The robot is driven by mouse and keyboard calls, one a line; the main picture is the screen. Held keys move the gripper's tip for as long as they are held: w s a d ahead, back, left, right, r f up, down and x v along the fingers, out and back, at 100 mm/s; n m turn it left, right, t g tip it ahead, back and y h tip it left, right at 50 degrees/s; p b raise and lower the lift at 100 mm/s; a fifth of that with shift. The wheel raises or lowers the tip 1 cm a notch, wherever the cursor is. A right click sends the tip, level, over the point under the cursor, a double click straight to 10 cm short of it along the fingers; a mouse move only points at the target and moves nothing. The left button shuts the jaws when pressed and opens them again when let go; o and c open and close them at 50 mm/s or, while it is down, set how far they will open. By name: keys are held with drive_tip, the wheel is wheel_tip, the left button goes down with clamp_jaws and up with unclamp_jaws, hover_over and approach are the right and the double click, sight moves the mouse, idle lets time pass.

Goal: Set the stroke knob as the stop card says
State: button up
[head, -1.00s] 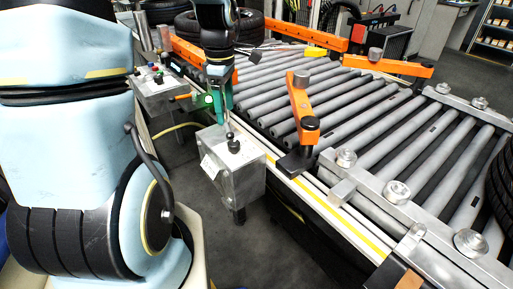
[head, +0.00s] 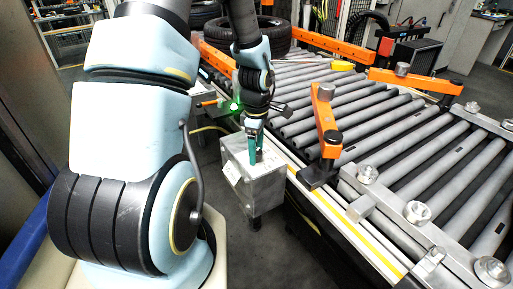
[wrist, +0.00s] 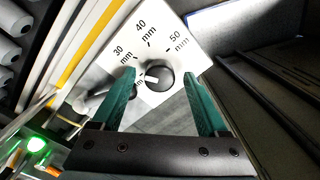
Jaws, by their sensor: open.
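The stroke knob (wrist: 163,77) is a round black dial with a white pointer mark, on a pale plate printed 30 mm, 40 mm and 50 mm. The mark points left in the wrist view, below the 30 mm label; another label there is mostly hidden. My gripper (wrist: 160,82) is open, with one green finger on each side of the knob; I cannot tell whether they touch it. In the head view my gripper (head: 256,150) points down at the top of the metal control box (head: 262,190) and hides the knob. No stop card is readable.
The roller conveyor (head: 400,135) lies right of the box, with an orange arm (head: 324,115) on its near edge. A tyre (head: 262,38) lies at the far end. A green lamp (head: 233,106) glows behind the box. Dark floor is clear below.

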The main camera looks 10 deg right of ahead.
drive_tip(key=shift+c, duration=0.2)
clamp_jaws()
idle(0.5)
